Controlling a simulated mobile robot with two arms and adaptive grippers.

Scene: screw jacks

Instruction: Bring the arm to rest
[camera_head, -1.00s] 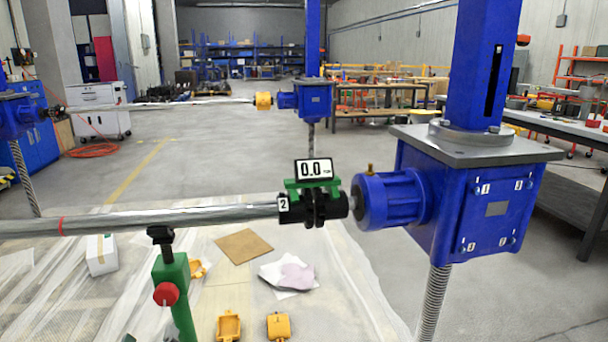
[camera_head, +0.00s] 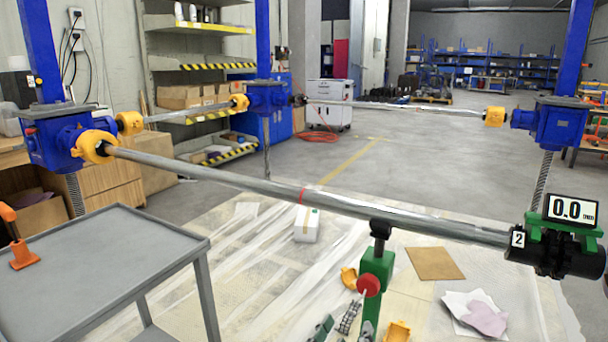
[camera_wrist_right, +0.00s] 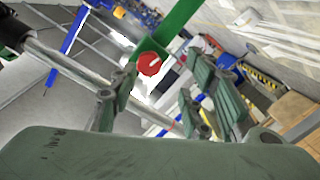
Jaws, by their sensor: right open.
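My right gripper (camera_head: 343,325) shows at the bottom edge of the head view, just left of the green stand (camera_head: 377,270) with its red knob (camera_head: 369,286). In the right wrist view its fingers (camera_wrist_right: 162,82) are spread apart with nothing held between them. The red knob (camera_wrist_right: 149,64) and green stand (camera_wrist_right: 182,30) appear beyond the fingers. The stand is under the long metal shaft (camera_head: 250,190), which also crosses the wrist view (camera_wrist_right: 75,68). My left gripper is not in view.
A black coupling (camera_head: 545,252) with a gauge (camera_head: 571,210) reading 0.0 is at the shaft's right end. A blue screw jack (camera_head: 60,140) with a yellow guard (camera_head: 94,146) is at its left end. A grey table (camera_head: 100,255) stands at front left. Yellow parts and a box (camera_head: 307,225) lie on the sheeted floor.

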